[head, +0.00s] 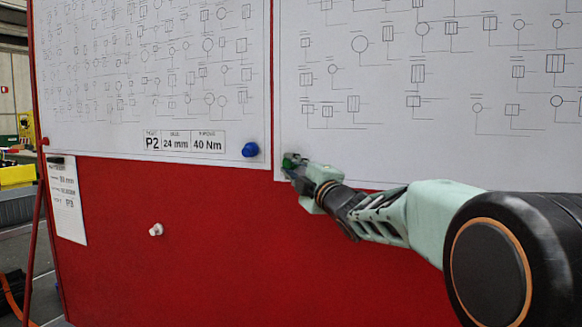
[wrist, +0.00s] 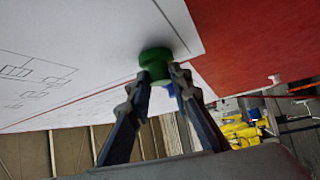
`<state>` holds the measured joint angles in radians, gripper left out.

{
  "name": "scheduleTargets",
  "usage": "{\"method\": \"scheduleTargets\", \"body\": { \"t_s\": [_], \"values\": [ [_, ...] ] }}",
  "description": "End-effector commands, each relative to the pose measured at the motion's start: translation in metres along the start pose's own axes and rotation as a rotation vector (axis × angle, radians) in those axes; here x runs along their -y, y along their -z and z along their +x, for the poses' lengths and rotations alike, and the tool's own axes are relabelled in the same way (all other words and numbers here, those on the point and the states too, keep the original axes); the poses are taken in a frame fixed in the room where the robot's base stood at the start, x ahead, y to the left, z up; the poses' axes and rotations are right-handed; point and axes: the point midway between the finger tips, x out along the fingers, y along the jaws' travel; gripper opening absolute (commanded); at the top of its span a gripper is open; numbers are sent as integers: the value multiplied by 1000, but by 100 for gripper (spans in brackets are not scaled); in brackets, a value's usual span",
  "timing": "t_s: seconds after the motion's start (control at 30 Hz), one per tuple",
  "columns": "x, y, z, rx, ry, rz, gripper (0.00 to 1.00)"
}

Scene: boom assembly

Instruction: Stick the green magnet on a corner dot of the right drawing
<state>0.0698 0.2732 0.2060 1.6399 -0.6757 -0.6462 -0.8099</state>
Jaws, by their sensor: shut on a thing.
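The green magnet (wrist: 156,64) is between the fingertips of my gripper (wrist: 160,82) in the wrist view, shut on it. It is at the lower corner of a white drawing; whether it touches the sheet I cannot tell. In the head view the green magnet (head: 290,160) shows at the lower left corner of the right drawing (head: 360,160), with my gripper (head: 297,168) reaching in from the right. The corner dot there is hidden behind the magnet and gripper.
A blue magnet (head: 250,149) is at the lower right corner of the left drawing (head: 100,140). A white magnet (head: 156,229) is on the red board (head: 200,270) below. A small paper note (head: 68,200) hangs at the board's left. The lower red area is mostly bare.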

Motion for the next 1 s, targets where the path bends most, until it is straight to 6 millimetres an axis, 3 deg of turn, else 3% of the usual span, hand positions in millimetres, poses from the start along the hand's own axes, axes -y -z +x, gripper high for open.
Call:
{"method": "scheduleTargets", "body": {
  "t_s": [0.47, 0.5, 0.67, 1.0],
  "values": [
    [0, 0, 0, 0, 0, 0, 0],
    [0, 0, 0, 0, 0, 0, 21],
    [0, 0, 0, 0, 0, 0, 39],
    [0, 0, -2, 0, 0, 0, 40]
  ]
}}
